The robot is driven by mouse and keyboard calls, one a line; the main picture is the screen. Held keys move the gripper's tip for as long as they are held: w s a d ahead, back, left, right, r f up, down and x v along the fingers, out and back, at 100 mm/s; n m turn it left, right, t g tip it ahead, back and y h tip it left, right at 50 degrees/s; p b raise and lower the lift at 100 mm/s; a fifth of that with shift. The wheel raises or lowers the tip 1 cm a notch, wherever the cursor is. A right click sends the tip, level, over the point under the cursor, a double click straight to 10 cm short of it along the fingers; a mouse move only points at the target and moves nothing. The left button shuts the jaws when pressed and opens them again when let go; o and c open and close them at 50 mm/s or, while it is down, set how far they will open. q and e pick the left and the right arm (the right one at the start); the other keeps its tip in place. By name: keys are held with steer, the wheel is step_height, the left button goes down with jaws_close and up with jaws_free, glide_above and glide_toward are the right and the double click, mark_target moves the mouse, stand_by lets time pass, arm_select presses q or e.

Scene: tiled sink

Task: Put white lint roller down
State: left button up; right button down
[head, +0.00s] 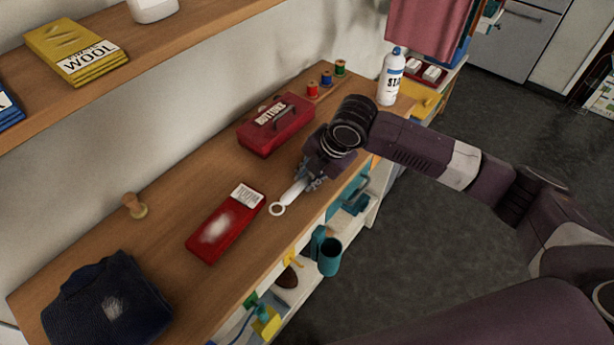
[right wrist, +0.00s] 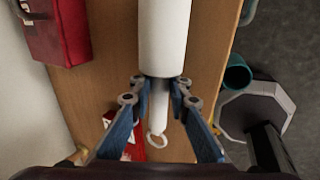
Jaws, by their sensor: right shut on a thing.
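The white lint roller shows in the head view as a pale handle (head: 292,194) ending in a ring, over the front part of the wooden worktop (head: 165,220). My right gripper (head: 313,178) is shut on it and hides its roller end. In the right wrist view the lint roller's thick white cylinder (right wrist: 163,38) points to the top, and its thin handle runs down between the fingers of my right gripper (right wrist: 159,88). I cannot tell whether the roller touches the worktop. My left gripper is not in view.
A flat red packet (head: 222,226) lies left of the handle. A red buttons box (head: 275,125) stands behind the gripper, with thread spools (head: 326,78) and a spray bottle (head: 391,78) farther back. Dark folded cloth (head: 105,302) and a wooden stamp-like knob (head: 134,206) are at left.

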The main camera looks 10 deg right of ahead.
steer(key=shift+f, duration=0.1)
steer(key=c, duration=2.1)
jaws_free()
steer(key=b+v, duration=0.1)
steer(key=v, duration=1.1)
